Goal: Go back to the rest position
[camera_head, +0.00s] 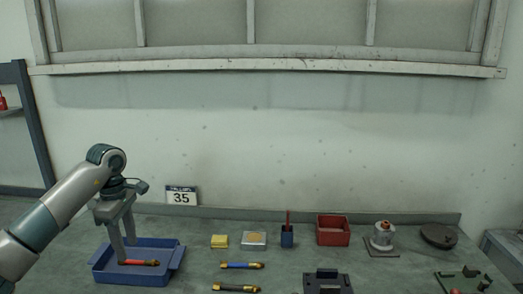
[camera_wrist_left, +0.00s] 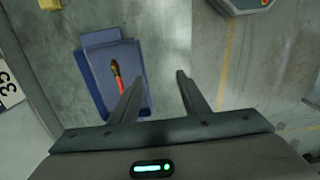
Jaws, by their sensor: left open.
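My left gripper (camera_head: 122,244) points down over the blue tray (camera_head: 170,256) at the left of the bench in the head view. Its two fingers stand apart with nothing between them, also in the left wrist view (camera_wrist_left: 160,90). A red-handled tool with a brass tip (camera_head: 140,263) lies in the tray; it also shows in the left wrist view (camera_wrist_left: 116,75), partly behind one finger. I cannot tell the exact height of the fingertips above the tray. My right gripper does not show.
A blue-handled tool (camera_head: 241,265) and a black-handled tool (camera_head: 236,288) lie on the bench. A "35" sign (camera_head: 182,196) stands behind the tray.

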